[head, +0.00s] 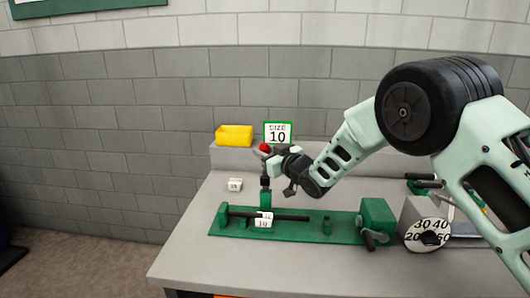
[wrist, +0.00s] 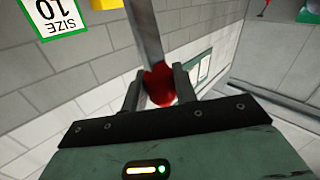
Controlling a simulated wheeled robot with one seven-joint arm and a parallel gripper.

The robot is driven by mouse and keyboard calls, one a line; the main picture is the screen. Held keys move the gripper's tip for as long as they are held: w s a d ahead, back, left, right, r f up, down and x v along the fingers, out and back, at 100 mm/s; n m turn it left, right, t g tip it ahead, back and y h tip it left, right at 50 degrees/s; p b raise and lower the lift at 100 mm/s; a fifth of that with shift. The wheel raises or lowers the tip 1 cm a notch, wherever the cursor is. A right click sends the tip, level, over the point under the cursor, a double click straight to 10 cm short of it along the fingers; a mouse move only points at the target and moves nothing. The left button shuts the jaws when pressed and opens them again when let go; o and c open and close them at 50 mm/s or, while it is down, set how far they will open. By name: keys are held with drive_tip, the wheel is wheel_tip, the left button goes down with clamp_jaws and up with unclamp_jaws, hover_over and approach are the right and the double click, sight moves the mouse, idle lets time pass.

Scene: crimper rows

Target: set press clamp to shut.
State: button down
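The press clamp (head: 265,197) is a dark and green upright at the left part of a green base plate (head: 290,236). Its lever stands roughly upright, with a red ball knob (head: 264,147) at the top. In the wrist view a grey metal bar (wrist: 145,35) runs to the red knob (wrist: 160,88). My gripper (wrist: 160,78) has one finger on each side of the knob, and both look in contact with it. In the head view my gripper (head: 270,157) reaches the lever top from the right and hides part of it.
A "SIZE 10" sign (head: 278,133) and a yellow bin (head: 234,135) stand on the back ledge. A small white tag block (head: 235,184) is on the grey bench (head: 190,240). A green block (head: 377,220) and a numbered dial (head: 428,233) stand to the right.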

drive_tip(key=shift+s+f+b, duration=0.1)
drive_tip(key=shift+b, duration=0.2)
drive_tip(key=s+f+n+t+y+b, duration=0.1)
drive_tip(key=s+f+n+y+b, duration=0.6)
drive_tip(key=b, duration=2.2)
drive_tip(key=s+f+n, duration=0.1)
drive_tip(key=s+n, duration=0.1)
drive_tip(key=s, duration=0.2)
drive_tip(key=shift+s+a+f, duration=0.15)
drive_tip(key=shift+s+f, duration=0.05)
drive_tip(key=shift+s, duration=0.05)
drive_tip(key=c, duration=1.1)
unclamp_jaws()
drive_tip(key=s+d+f, duration=0.1)
drive_tip(key=s+d, duration=0.8)
drive_tip(key=d, duration=0.2)
drive_tip(key=shift+d+f+p, duration=0.25)
drive_tip(key=shift+d+p, duration=0.05)
drive_tip(key=shift+p, duration=0.05)
